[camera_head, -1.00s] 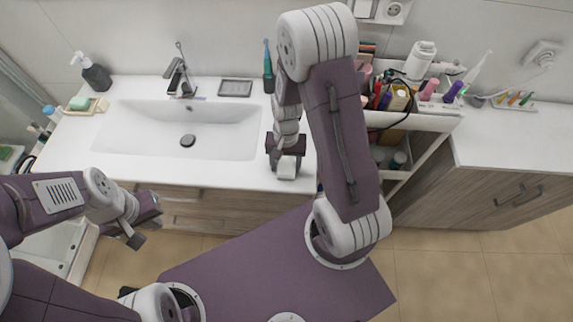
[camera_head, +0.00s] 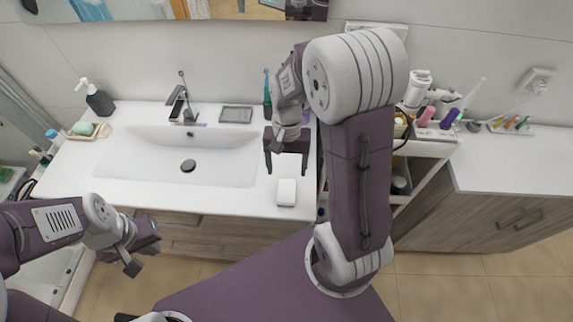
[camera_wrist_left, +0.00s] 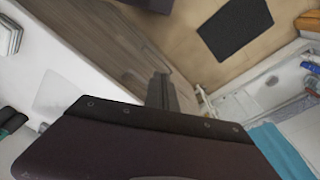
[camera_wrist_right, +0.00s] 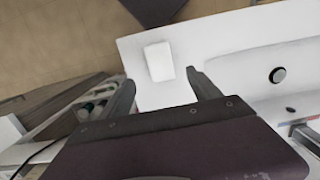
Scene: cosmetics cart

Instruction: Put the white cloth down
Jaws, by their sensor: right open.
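The white cloth (camera_head: 287,192) is a small, folded, block-like piece lying on the white counter right of the basin, near the front edge. My right gripper (camera_head: 286,162) is open and empty, with its fingers apart, just behind and apart from the cloth in the head view. In the right wrist view, the cloth (camera_wrist_right: 158,61) lies beyond the open fingertips (camera_wrist_right: 160,84). My left gripper (camera_head: 133,267) is in front of the counter at the left, away from the cloth. Its fingers look closed together in the left wrist view (camera_wrist_left: 162,90), with nothing visible between them.
The sink basin (camera_head: 185,165) is left of the cloth. A soap dispenser (camera_head: 99,100), green soap (camera_head: 83,129) and a dark tray (camera_head: 236,115) stand around it. A crowded cart (camera_head: 440,149) is to the right. Counter around the cloth is clear.

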